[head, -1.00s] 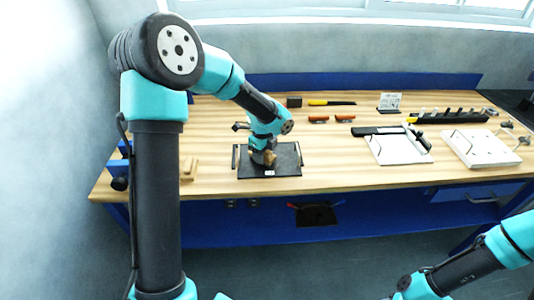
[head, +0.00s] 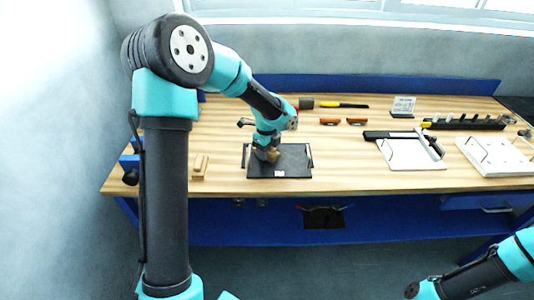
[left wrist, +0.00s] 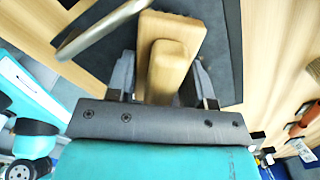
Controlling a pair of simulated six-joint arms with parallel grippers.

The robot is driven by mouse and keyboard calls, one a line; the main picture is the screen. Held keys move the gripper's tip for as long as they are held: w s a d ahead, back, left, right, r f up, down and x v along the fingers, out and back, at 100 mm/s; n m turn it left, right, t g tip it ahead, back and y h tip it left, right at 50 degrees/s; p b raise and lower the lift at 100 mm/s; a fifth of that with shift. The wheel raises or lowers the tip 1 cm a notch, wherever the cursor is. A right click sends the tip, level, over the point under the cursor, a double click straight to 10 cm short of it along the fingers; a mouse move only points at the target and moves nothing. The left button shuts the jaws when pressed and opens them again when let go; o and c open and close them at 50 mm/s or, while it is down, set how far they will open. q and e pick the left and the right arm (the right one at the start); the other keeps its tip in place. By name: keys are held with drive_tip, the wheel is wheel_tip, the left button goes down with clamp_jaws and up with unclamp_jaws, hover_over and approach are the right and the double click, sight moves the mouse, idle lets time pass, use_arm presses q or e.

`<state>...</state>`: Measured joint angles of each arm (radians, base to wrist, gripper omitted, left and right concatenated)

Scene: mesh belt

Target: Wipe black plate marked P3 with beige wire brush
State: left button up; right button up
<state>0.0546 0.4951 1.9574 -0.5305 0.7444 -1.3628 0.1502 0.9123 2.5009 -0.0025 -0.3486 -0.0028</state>
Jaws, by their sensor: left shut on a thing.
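The black plate (head: 292,170) lies flat near the front left of the bench, with a small white label on its front edge, too small to read. My left gripper (left wrist: 162,82) is shut on the beige wire brush (left wrist: 185,35), a wooden block with a raised grip between the fingers. In the head view the left gripper (head: 266,150) points down over the plate's left half. The brush (head: 273,157) appears low at the plate's surface; its bristles are mostly hidden, so contact is unclear. The plate also shows in the left wrist view (left wrist: 225,50). My right gripper is out of view.
A metal handle (left wrist: 100,28) runs close beside the brush. A wooden block (head: 200,166) stands left of the plate. Orange-handled tools (head: 330,121), a white board (head: 415,154) and a black rack (head: 465,124) lie to the right. Bench between plate and board is clear.

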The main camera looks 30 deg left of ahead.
sight(296, 157)
use_arm(q)
drive_tip(key=shift+w, duration=0.2)
drive_tip(key=shift+w+d+f, duration=0.1)
drive_tip(key=shift+w+d, duration=0.35)
drive_tip(key=shift+d, duration=0.3)
drive_tip(key=shift+w+d, duration=0.4)
drive_tip(key=shift+d, duration=0.3)
drive_tip(key=shift+w+d, duration=0.5)
drive_tip(key=shift+d, duration=0.25)
drive_tip(key=shift+w+d, duration=0.45)
drive_tip(key=shift+d, duration=0.3)
drive_tip(key=shift+d, duration=0.1)
drive_tip(key=shift+w+d, duration=0.4)
drive_tip(key=shift+d, duration=0.3)
drive_tip(key=shift+w+d, duration=0.4)
drive_tip(key=shift+d, duration=0.25)
drive_tip(key=shift+f, duration=0.1)
